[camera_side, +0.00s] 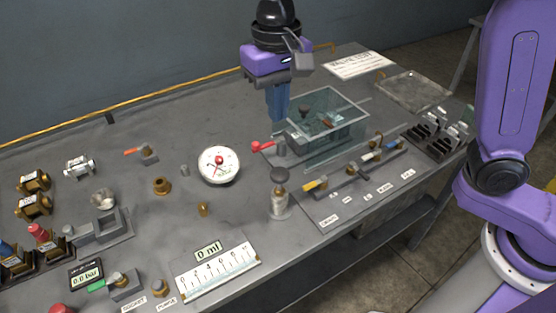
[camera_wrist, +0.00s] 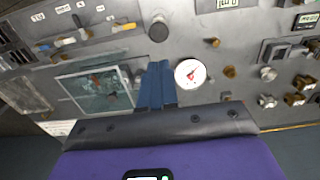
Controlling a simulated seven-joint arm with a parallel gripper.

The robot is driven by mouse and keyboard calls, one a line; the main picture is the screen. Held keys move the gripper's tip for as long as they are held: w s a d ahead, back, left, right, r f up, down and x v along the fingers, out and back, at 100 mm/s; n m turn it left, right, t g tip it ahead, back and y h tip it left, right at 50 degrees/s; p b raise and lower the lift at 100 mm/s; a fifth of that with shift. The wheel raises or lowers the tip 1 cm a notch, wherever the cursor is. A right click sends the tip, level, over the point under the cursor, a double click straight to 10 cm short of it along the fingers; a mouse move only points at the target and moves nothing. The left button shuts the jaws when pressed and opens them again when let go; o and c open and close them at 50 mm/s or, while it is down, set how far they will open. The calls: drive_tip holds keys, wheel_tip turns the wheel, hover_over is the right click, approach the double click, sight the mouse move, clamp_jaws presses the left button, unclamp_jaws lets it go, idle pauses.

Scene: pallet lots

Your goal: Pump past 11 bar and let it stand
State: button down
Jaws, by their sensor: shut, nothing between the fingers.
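My gripper (camera_side: 277,120) has blue fingers, shut and empty, pointing down above the bench left of the glass tank; it also shows in the wrist view (camera_wrist: 157,66). A hand pump with a black knob and pale metal body (camera_side: 280,200) stands upright at the front of the bench; its knob shows in the wrist view (camera_wrist: 158,30). A round white gauge (camera_side: 218,168) lies left of it, red at its centre; its scale is too small to read. A small display (camera_side: 86,275) reads 0.0 bar. A red-handled lever valve (camera_side: 268,147) sits below my gripper, apart from it.
A glass tank (camera_side: 345,105) holds small dark parts. Yellow- and blue-handled valves (camera_side: 316,184) line a plate at its front. A white scale under a 0 ml display (camera_side: 216,270) lies at the front edge. Brass fittings (camera_side: 34,205) stand at left. Bare bench lies behind the gauge.

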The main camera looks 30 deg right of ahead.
sight(279, 174)
wheel_tip(279, 174, down, 14)
drive_tip(key=shift+d+r, duration=0.1)
drive_tip(key=shift+r, duration=0.1)
drive_tip(key=shift+f, duration=0.1)
idle(0.4)
drive_tip(key=shift+s+f, duration=0.1)
drive_tip(key=shift+f, duration=1.65)
wheel_tip(279, 174, up, 14)
drive_tip(key=shift+r, duration=0.25)
idle(0.6)
drive_tip(key=s+d+f+n, duration=0.2)
drive_tip(key=s+d+n, duration=0.4)
drive_tip(key=s+d, duration=0.5)
drive_tip(key=s+d+f+n, duration=0.3)
drive_tip(key=s+d+n, duration=0.3)
drive_tip(key=s+d, duration=0.5)
drive_tip(key=shift+s+d+n+y, duration=0.3)
drive_tip(key=shift+d, duration=0.45)
